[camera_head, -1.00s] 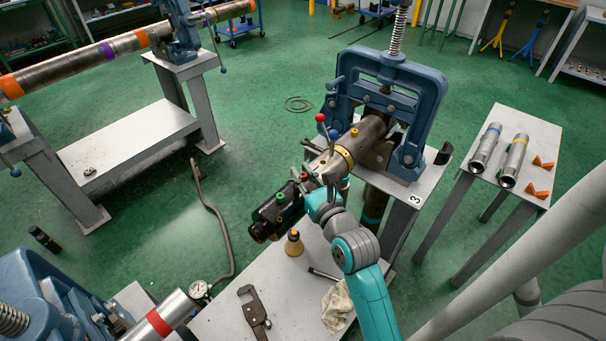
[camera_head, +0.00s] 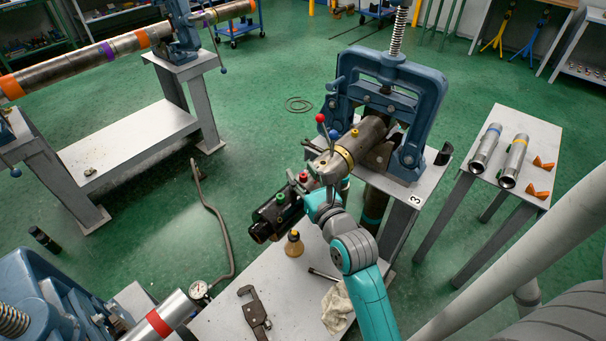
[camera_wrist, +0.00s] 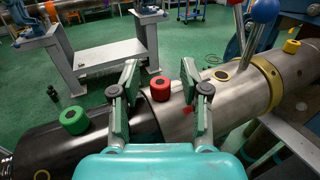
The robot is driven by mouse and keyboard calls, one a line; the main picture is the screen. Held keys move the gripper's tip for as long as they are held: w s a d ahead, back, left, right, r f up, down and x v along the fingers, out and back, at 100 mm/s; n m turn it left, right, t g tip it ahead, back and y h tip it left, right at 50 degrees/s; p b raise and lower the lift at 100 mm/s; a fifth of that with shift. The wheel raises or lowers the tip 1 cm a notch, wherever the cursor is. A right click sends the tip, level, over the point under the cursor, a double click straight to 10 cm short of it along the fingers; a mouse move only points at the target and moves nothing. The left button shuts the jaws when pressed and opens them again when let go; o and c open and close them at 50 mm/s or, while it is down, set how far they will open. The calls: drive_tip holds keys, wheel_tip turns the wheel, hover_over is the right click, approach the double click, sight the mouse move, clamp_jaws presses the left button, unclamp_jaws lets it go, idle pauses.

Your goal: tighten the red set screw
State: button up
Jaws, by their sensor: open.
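The red set screw (camera_wrist: 161,88) is a round red knob with a dark socket on top of the pipe assembly. It also shows in the head view (camera_head: 303,177). My gripper (camera_wrist: 168,82) is open, with one green-grey finger on each side of the red screw in the picture. Nothing is held, and I see gaps between the screw and both fingers. How far the fingertips are above the screw is hard to tell. A green set screw (camera_wrist: 74,120) sits on the dark left part. A yellow one (camera_wrist: 291,47) sits on the steel right part.
Levers with a blue ball (camera_wrist: 265,10) and a red ball (camera_head: 320,117) rise close to the right of the red screw. The blue vise (camera_head: 398,85) clamps the pipe behind.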

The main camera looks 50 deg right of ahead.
drive_tip(key=v, duration=0.7)
drive_tip(key=shift+s, duration=0.25)
drive_tip(key=shift+a, duration=0.1)
